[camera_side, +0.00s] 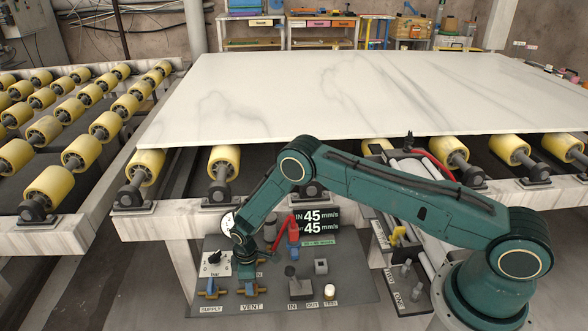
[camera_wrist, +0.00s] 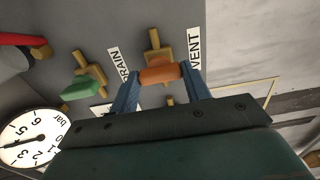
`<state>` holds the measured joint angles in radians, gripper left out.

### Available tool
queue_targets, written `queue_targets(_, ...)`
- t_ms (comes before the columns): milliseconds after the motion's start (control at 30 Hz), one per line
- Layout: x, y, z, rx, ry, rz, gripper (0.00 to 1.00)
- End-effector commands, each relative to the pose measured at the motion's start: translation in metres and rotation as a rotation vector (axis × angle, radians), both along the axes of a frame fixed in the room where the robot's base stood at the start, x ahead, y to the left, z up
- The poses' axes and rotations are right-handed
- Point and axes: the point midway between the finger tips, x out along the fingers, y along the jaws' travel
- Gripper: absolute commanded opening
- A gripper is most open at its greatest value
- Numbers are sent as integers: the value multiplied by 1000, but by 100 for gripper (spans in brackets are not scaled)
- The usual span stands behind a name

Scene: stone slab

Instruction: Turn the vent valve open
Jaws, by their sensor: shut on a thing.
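The vent valve (camera_wrist: 157,45) is a brass fitting on the grey panel, with an orange handle (camera_wrist: 160,75), beside the VENT label (camera_wrist: 195,48) in the wrist view. My gripper (camera_wrist: 161,72) has its blue fingers on either side of the orange handle and is shut on it. The handle lies across the picture, at the near end of the brass body. In the side view, my gripper (camera_side: 248,277) reaches down to the panel just above the VENT label (camera_side: 252,306); the arm hides much of the valve there.
Close by is the drain valve's green handle (camera_wrist: 80,88). A pressure gauge (camera_wrist: 32,137) and a red lever (camera_wrist: 20,39) are at the left. In the side view, the supply valve (camera_side: 209,293) stands left of my gripper; a marble slab (camera_side: 330,95) lies on rollers behind.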

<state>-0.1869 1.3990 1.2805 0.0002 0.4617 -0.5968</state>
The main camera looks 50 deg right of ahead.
Motion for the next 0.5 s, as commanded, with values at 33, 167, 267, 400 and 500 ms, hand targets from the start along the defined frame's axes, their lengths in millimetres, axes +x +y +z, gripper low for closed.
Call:
queue_targets(33,0,0,0,1,1,-3,24)
queue_targets(167,0,0,0,1,1,-20,24)
queue_targets(267,0,0,0,1,1,-48,24)
queue_targets(400,0,0,0,1,1,-112,24)
queue_targets(500,0,0,0,1,1,-174,24)
